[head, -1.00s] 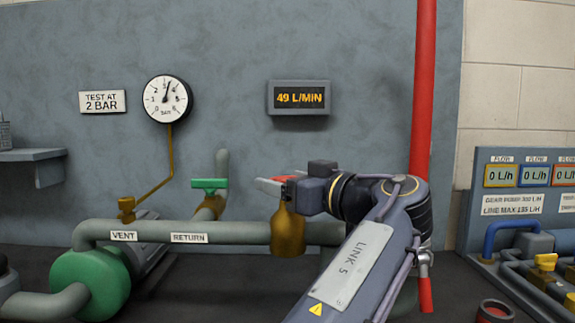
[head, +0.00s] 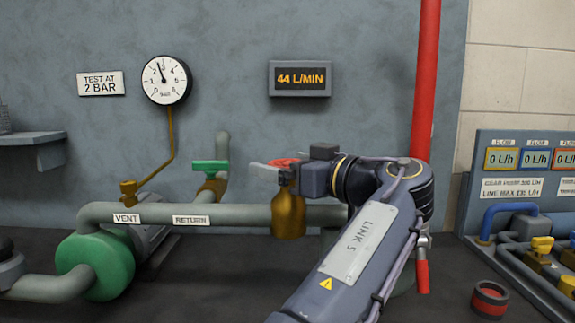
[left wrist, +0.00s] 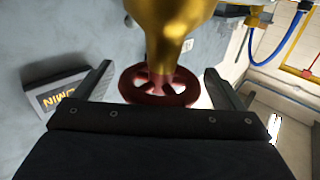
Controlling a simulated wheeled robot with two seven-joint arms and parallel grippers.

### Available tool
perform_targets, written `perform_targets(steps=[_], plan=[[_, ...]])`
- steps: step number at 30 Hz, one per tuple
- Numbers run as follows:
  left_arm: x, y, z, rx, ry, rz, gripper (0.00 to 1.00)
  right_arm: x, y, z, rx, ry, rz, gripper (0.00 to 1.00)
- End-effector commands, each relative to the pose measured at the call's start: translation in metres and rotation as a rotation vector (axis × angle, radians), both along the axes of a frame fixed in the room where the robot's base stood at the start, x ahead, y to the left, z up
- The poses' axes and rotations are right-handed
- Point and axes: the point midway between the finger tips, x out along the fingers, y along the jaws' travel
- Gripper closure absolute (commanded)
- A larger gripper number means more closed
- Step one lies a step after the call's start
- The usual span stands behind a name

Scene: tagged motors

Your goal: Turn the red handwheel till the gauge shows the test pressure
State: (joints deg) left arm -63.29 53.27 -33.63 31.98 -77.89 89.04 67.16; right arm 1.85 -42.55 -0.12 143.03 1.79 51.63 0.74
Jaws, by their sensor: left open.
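The red handwheel (left wrist: 158,86) sits on a brass valve body (head: 288,215) on the return pipe. In the left wrist view it lies between the two fingers of my left gripper (left wrist: 158,72), which is open with a gap showing on each side. In the head view my left gripper (head: 270,172) is at the wheel and hides most of it; a bit of red (head: 283,162) shows. The round gauge (head: 166,80) has its needle tilted left of the top, between 2 and 3. The sign (head: 100,83) reads TEST AT 2 BAR.
A display (head: 300,78) reads 44 L/MIN. A green-handled valve (head: 210,167) and a green pump (head: 95,266) stand left. A red vertical pipe (head: 425,90) and a red lever (head: 422,275) are right of the wheel. A flow panel (head: 520,160) is at far right.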

Motion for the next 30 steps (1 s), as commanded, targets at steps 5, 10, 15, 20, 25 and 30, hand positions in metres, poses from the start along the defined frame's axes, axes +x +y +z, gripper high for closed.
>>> perform_targets(steps=[5,10,15,20,25,30], plan=[[-0.002,-0.002,0.0,0.0,0.0,-0.002,0.09,0.0,0.0,0.001,0.0,0.0,0.0,0.66],[-0.016,-0.019,0.001,0.002,0.001,-0.004,0.09,0.0,0.0,0.005,0.0,0.0,0.0,0.66],[-0.037,-0.04,0.002,0.002,-0.001,-0.003,0.09,0.0,0.0,0.011,0.0,0.0,0.0,0.66],[-0.049,-0.054,0.001,0.001,0.0,-0.001,0.09,0.0,0.0,0.014,0.0,0.0,0.0,0.66],[-0.054,-0.057,0.0,0.0,0.0,0.0,0.09,0.0,0.0,0.014,0.0,0.0,0.0,0.66],[-0.053,-0.057,0.0,0.0,0.0,0.0,0.09,0.0,0.0,0.014,0.0,0.0,0.0,0.66]])
